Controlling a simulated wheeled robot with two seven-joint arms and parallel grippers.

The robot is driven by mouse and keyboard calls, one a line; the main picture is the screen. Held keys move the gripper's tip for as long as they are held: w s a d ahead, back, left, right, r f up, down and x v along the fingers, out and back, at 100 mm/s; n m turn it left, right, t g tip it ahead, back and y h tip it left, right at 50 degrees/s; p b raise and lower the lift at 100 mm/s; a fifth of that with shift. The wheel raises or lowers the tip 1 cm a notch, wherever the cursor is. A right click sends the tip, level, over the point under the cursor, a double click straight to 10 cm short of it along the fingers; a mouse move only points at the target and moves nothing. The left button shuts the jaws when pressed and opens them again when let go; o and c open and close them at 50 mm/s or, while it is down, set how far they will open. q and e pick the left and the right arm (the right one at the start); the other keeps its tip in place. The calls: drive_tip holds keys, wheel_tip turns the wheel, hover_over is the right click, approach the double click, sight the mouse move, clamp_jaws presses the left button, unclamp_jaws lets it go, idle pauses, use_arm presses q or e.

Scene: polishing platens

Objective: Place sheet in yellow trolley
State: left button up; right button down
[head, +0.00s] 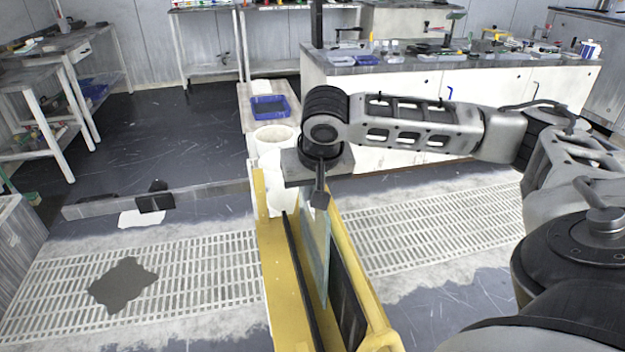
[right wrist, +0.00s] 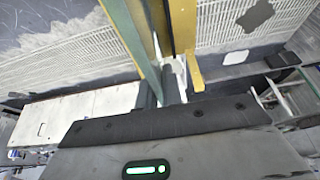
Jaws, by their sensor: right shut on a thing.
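The yellow trolley (head: 268,260) stands in front of me, long and narrow, with a black rail along it and a dark panel inside its right side. A pale, see-through greenish sheet (head: 317,258) stands nearly upright between the trolley's sides. My right gripper (head: 319,198) is shut on the sheet's upper far edge. In the right wrist view the sheet (right wrist: 139,42) runs up from the fingers (right wrist: 165,88), beside a yellow trolley bar (right wrist: 183,30). I cannot tell whether its lower edge, hidden in the trolley, touches the bottom. My left gripper is not in view.
White buckets (head: 273,137) and a blue tray (head: 269,107) are beyond the trolley. A cluttered white-fronted bench (head: 450,92) is behind my right arm. A low grey beam (head: 105,207) lies to the left. Floor grating (head: 200,268) on both sides is open.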

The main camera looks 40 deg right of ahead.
wheel_tip(320, 180, down, 4)
drive_tip(key=shift+r+b, duration=0.1)
drive_tip(key=shift+b, duration=0.35)
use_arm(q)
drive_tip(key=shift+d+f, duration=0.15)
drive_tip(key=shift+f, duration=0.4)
use_arm(e)
drive_tip(key=c, duration=1.6)
unclamp_jaws()
drive_tip(key=shift+o, duration=0.2)
